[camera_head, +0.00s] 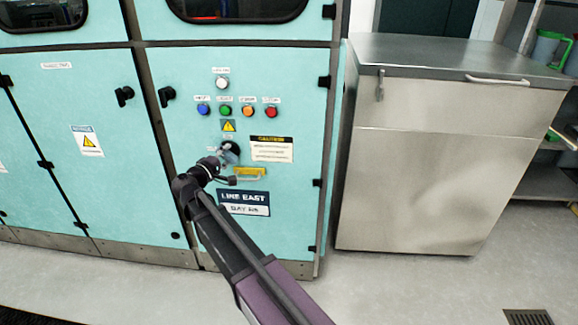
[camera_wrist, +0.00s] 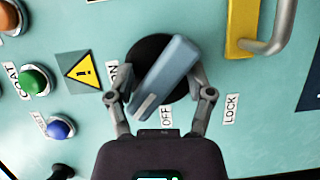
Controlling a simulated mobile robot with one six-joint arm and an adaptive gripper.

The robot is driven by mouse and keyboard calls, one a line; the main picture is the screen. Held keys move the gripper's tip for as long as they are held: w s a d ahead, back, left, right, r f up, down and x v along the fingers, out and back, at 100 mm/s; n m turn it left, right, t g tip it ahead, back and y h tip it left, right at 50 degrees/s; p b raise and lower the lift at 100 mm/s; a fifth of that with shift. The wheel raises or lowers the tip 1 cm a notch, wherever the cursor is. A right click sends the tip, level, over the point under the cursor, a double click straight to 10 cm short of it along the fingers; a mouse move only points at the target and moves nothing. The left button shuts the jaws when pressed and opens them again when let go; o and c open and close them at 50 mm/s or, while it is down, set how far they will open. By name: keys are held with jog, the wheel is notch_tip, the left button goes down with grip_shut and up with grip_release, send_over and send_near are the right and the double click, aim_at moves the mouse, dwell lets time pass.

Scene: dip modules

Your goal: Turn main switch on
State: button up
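The main switch is a grey-blue bar handle (camera_wrist: 168,78) on a black round base (camera_wrist: 150,52), with ON, OFF and LOCK labels around it. In the wrist view the handle lies diagonally; its end with a pale mark points to the lower left, between the ON label (camera_wrist: 113,74) and the OFF label (camera_wrist: 166,116). My gripper (camera_wrist: 161,78) has its fingers spread on either side of the handle; I cannot tell whether they touch it. In the head view my gripper (camera_head: 224,157) is at the switch (camera_head: 231,149), partly covering it.
Above the switch are blue, green, orange and red buttons (camera_head: 271,112) and a white one (camera_head: 222,83). A yellow block with a grey handle (camera_wrist: 243,28) sits close beside the switch. A metal cabinet (camera_head: 440,150) stands to the right, with open floor in front.

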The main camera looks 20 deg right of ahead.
jog(key=shift+a+f+n, duration=0.1)
jog(key=shift+n, duration=0.3)
jog(key=v, duration=1.4)
jog(key=s+d+r+m+g+y+p, duration=0.1)
jog(key=s+d+r+m+g+p, duration=0.1)
jog(key=d+g+p, duration=0.4)
jog(key=s+d+r+m+g+y+p, duration=0.1)
jog(key=s+d+r+m+y+p, duration=0.15)
jog(key=d+p, duration=0.65)
jog(key=s+d+r+m+g+y+p, duration=0.3)
jog(key=s+d+r+g+y+p, duration=0.2)
jog(key=s+p, duration=0.5)
jog(key=shift+d+r+m+p, duration=0.35)
jog(key=shift+d+r+p, duration=0.9)
jog(key=shift+d+p, duration=0.9)
jog(key=shift+a+y+p, duration=0.25)
jog(key=shift+a+p, duration=0.05)
jog(key=shift+f, duration=0.15)
